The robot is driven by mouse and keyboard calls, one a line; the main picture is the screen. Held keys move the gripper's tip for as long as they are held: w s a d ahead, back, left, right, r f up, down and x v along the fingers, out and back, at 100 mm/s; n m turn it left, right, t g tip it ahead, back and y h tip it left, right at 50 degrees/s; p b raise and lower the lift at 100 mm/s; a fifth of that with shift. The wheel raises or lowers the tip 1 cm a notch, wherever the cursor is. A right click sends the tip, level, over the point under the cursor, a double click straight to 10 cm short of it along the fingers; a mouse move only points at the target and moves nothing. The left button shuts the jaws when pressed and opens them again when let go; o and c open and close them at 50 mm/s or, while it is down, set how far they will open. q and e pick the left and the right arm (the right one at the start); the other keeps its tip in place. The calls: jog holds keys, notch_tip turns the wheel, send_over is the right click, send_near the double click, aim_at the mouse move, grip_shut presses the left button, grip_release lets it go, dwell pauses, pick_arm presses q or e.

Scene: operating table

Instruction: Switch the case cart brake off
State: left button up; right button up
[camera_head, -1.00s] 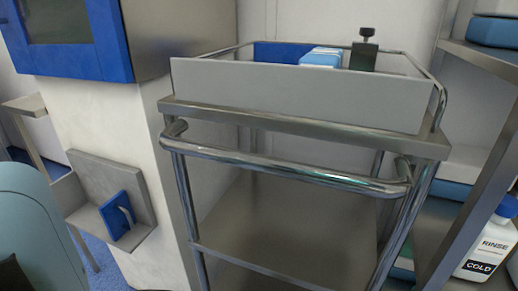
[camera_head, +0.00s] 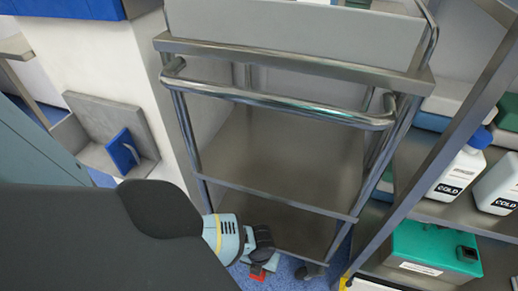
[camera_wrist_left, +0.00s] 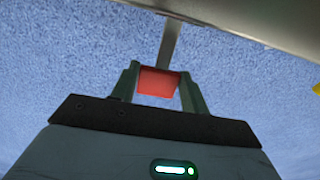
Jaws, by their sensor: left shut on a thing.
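The steel case cart (camera_head: 270,150) stands upright in the middle of the head view, with a round push bar (camera_head: 275,102) across its front. A red brake pedal (camera_wrist_left: 158,83) on a grey metal bar shows in the left wrist view, between the two fingers of my left gripper (camera_wrist_left: 159,70). The gripper is shut on it. In the head view my left gripper (camera_head: 262,266) is low at the cart's front, beneath the bottom shelf, with a bit of the red pedal (camera_head: 257,276) showing. My right gripper is not in view.
A steel shelf rack (camera_head: 440,150) with white bottles (camera_head: 458,172) and a green case (camera_head: 430,252) stands close on the right. A white wall block with a grey holder (camera_head: 105,125) is on the left. Blue speckled floor (camera_wrist_left: 60,60) surrounds the pedal.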

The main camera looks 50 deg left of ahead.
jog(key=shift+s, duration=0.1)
pick_arm(q)
jog(key=o, duration=1.4)
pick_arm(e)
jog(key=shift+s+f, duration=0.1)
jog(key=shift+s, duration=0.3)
pick_arm(q)
jog(key=shift+r, duration=0.1)
notch_tip(320, 180, up, 8)
jog(key=p, duration=0.3)
jog(key=shift+w+a+f+p, duration=0.1)
jog(key=shift+w+f+p, duration=0.1)
jog(key=shift+p, duration=0.2)
jog(key=shift+s, duration=0.1)
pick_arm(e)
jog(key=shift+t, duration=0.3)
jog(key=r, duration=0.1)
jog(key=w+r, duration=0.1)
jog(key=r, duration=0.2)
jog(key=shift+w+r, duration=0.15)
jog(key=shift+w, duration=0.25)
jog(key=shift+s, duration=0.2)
